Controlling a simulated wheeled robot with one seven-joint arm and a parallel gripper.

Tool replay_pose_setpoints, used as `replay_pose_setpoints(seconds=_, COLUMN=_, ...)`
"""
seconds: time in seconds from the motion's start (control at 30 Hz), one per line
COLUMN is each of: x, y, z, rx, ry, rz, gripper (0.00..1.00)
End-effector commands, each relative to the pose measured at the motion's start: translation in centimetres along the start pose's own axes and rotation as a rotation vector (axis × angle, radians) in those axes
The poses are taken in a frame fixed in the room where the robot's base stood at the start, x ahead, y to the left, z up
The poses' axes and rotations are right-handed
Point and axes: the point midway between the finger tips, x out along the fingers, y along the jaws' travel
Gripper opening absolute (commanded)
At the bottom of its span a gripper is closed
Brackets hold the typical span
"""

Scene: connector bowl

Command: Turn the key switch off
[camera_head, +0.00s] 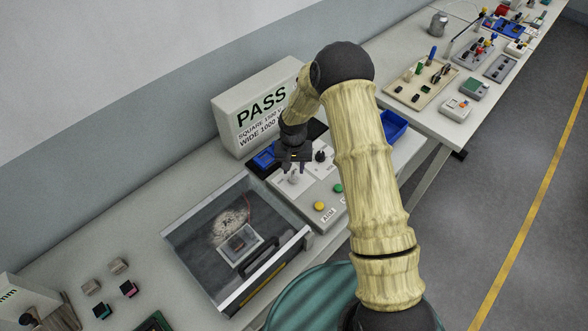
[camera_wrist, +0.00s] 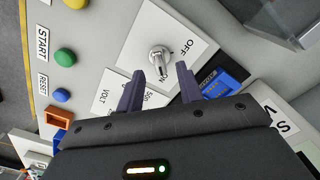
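The key switch (camera_wrist: 160,55) is a round silver piece on a white plate marked OFF and ON. Its handle lies toward the ON marking in the wrist view, pointing toward my gripper. In the head view the key switch (camera_head: 294,178) stands on the grey control panel, just below my gripper (camera_head: 294,157). In the wrist view my gripper (camera_wrist: 160,69) is open, with one dark finger on each side of the handle's end. No finger clearly touches the handle, and the height between them is hard to tell.
A dark knob (camera_head: 320,156), a green button (camera_head: 338,188) and a yellow button (camera_head: 320,206) share the panel. A box marked PASS (camera_head: 258,108) stands behind. A clear-lidded case (camera_head: 174,244) is at the left.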

Motion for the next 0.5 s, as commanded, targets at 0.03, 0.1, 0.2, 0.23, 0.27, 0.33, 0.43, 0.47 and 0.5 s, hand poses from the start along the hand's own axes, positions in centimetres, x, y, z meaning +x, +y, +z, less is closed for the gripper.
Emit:
replay_pose_setpoints(seconds=0.03, x=0.6, y=0.0, z=0.0, rx=-0.001, ry=-0.003, rz=0.001, gripper=0.36)
replay_pose_setpoints(seconds=0.1, x=1.4, y=0.0, z=0.0, rx=-0.001, ry=-0.002, rz=0.001, gripper=0.36)
replay_pose_setpoints(seconds=0.2, x=2.2, y=0.0, z=0.0, rx=0.001, ry=-0.001, rz=0.001, gripper=0.36)
replay_pose_setpoints(seconds=0.23, x=2.4, y=0.0, z=0.0, rx=0.001, ry=0.000, rz=0.000, gripper=0.36)
replay_pose_setpoints(seconds=0.27, x=2.6, y=0.0, z=0.0, rx=0.001, ry=0.000, rz=0.000, gripper=0.36)
replay_pose_setpoints(seconds=0.33, x=2.8, y=0.0, z=0.0, rx=0.001, ry=0.000, rz=0.000, gripper=0.36)
replay_pose_setpoints(seconds=0.43, x=2.8, y=0.0, z=0.0, rx=0.001, ry=0.001, rz=0.000, gripper=0.36)
replay_pose_setpoints(seconds=0.47, x=2.8, y=0.0, z=0.0, rx=0.001, ry=0.001, rz=0.000, gripper=0.36)
replay_pose_setpoints(seconds=0.5, x=2.8, y=0.0, z=0.0, rx=0.001, ry=0.001, rz=0.000, gripper=0.36)
